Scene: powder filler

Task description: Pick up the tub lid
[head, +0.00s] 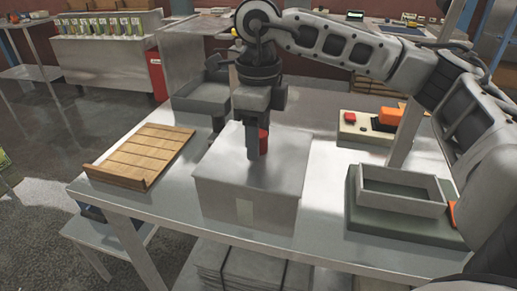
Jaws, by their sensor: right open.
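A light grey, box-shaped tub (240,208) stands in the middle of the table. Its flat lid (285,176) covers the top. A small red piece (264,141), which looks like the lid's knob, shows beside my fingers and is partly hidden by them. My right gripper (259,147) points straight down over the lid with its jaws open, the fingertips low at the red piece. I cannot tell whether they touch it. My left gripper is not in view.
A slatted wooden board (142,156) lies on the table at left. A grey open tray (400,192) sits on a dark green base at right. A control box with an orange part (388,117) is behind it. A dark grey machine (203,96) stands behind the tub.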

